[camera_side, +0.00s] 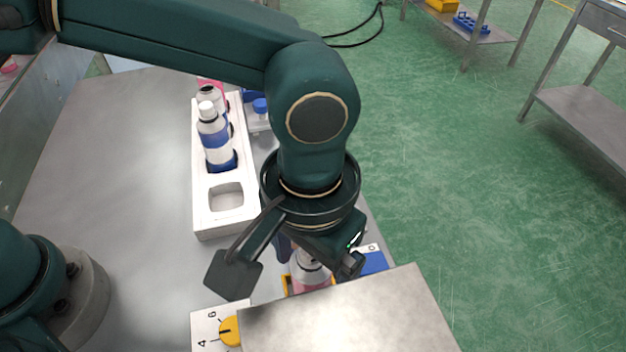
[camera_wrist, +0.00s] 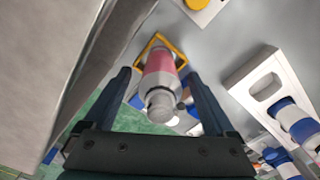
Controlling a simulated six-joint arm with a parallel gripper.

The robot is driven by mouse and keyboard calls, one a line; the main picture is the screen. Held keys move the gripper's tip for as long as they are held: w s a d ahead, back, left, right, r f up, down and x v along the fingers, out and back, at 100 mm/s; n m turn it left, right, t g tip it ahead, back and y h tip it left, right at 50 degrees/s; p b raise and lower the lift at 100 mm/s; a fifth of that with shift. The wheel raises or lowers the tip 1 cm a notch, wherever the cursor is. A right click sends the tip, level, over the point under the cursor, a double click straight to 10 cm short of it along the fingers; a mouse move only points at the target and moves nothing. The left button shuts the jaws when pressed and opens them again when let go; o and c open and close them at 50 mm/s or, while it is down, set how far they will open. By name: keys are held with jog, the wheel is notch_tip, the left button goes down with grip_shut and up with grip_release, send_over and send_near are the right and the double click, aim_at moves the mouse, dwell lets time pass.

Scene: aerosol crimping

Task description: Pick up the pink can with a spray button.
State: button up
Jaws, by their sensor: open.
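A pink can (camera_side: 312,280) with a grey shoulder stands below my wrist in the side view, partly hidden by my gripper and a grey metal box. In the wrist view the pink can (camera_wrist: 163,68) has a pale grey top pointing toward the camera, and its base is in a yellow square holder (camera_wrist: 177,48). I cannot clearly make out a spray button on it. My gripper (camera_wrist: 159,74) is open, with one dark finger on each side of the can and a visible gap on both sides. In the side view my gripper (camera_side: 305,255) is directly over the can.
A white rack (camera_side: 202,215) holds blue-and-white cans (camera_side: 216,140) and a pinkish item at its far end; its near slot is empty. The grey metal box (camera_side: 345,315) stands close in front. A panel with a yellow knob (camera_side: 231,331) lies left of it. The left tabletop is clear.

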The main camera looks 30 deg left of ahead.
jog(key=shift+f, duration=0.3)
grip_shut()
